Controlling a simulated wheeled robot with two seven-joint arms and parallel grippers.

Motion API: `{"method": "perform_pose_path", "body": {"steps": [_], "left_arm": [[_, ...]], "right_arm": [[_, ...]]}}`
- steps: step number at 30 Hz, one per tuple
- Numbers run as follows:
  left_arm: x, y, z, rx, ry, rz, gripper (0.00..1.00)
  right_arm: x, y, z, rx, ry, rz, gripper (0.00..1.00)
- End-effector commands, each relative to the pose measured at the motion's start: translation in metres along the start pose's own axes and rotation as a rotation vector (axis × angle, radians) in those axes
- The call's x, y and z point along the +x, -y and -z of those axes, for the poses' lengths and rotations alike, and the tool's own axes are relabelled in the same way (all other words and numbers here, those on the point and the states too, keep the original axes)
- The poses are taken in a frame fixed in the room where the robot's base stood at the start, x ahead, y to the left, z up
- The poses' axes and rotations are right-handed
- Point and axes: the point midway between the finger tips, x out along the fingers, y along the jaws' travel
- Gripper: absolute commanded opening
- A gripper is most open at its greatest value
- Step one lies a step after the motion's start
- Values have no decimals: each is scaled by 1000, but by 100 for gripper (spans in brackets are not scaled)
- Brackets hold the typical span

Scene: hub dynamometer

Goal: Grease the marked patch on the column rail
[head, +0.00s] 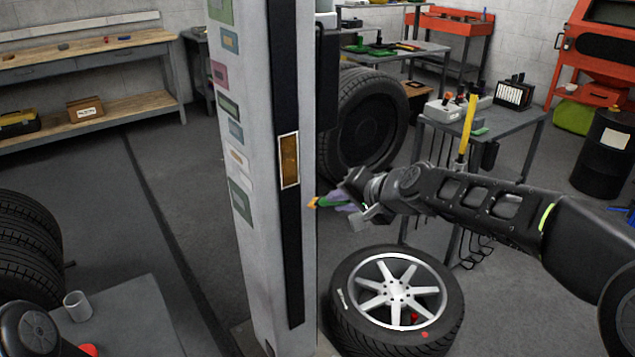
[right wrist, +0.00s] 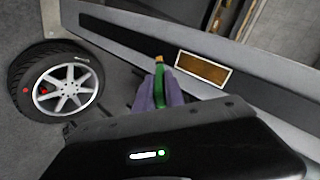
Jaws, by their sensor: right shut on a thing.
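The column (head: 261,250) stands upright in the middle of the head view, with a dark rail (head: 291,235) along its face. The marked patch (head: 289,160) is a brown-amber rectangle with a pale border on this rail; the right wrist view shows it too (right wrist: 203,70). My right gripper (head: 343,199) is to the right of the column, shut on a green brush (head: 325,203). The brush's orange-tan tip (right wrist: 159,60) points toward the rail, a little below and right of the patch, and looks apart from it. My left gripper is not in view.
A wheel (head: 396,290) lies at the column's foot, below my right arm. A large tyre (head: 365,120) stands behind the column. A grey table (head: 500,125) with tools stands behind my right arm. Tyres (head: 25,240) and a white cup (head: 77,306) are at left.

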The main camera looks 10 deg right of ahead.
Motion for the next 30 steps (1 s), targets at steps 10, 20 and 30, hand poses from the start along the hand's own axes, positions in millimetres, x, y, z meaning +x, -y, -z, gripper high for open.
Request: {"method": "perform_pose_path", "body": {"steps": [10,20,30], "left_arm": [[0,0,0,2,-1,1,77],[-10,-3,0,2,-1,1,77],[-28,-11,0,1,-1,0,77]], "right_arm": [[0,0,0,0,0,0,0],[14,11,5,0,0,0,0],[46,31,14,-1,0,0,0]]}}
